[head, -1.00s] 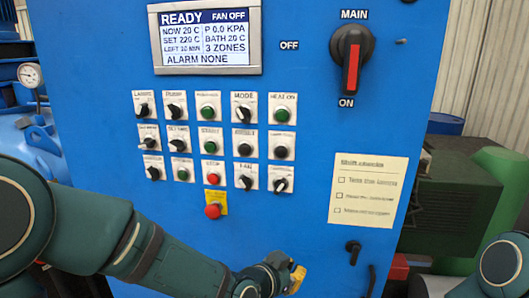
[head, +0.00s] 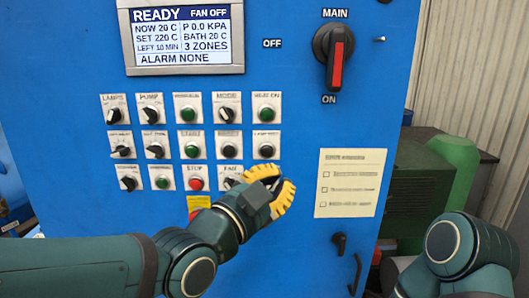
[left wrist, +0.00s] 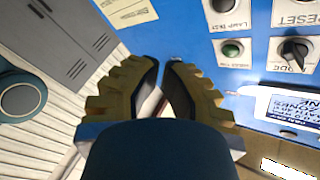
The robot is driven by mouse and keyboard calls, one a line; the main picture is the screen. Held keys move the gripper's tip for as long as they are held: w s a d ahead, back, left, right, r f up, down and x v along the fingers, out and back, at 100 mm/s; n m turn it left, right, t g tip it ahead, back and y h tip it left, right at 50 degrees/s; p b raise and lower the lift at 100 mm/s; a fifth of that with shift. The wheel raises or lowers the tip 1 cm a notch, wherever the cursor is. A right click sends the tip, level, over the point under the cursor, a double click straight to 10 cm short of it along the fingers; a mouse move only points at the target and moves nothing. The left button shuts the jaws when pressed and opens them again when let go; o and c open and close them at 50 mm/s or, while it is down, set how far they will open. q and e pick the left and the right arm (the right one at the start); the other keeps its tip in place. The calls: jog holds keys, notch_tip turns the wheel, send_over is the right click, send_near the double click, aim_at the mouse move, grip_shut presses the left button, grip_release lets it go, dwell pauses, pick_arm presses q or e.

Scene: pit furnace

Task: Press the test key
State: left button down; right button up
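The lamp test key (head: 266,151) is a black push button at the right end of the panel's second row in the head view. In the left wrist view its "LAMP TEST" label (left wrist: 232,27) reads at the top, with the black key (left wrist: 222,6) cut by the edge. My left gripper (head: 276,182) is just below the key in the head view, apart from it, and hides the control under it. In the left wrist view the yellow-backed fingers (left wrist: 165,64) are nearly together, with a narrow gap and nothing held. My right gripper is out of view.
The green heat-on button (head: 265,113) is above the key, and the black reset button (head: 229,141) is left of it. The red-handled main switch (head: 336,57) and a paper checklist (head: 348,183) are to the right. The display (head: 180,35) reads READY, ALARM NONE.

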aim_at(267, 151)
pick_arm(q)
jog(key=shift+w+p, duration=1)
jog(key=shift+w, duration=3.4)
jog(key=c, duration=1.7)
grip_release()
grip_shut()
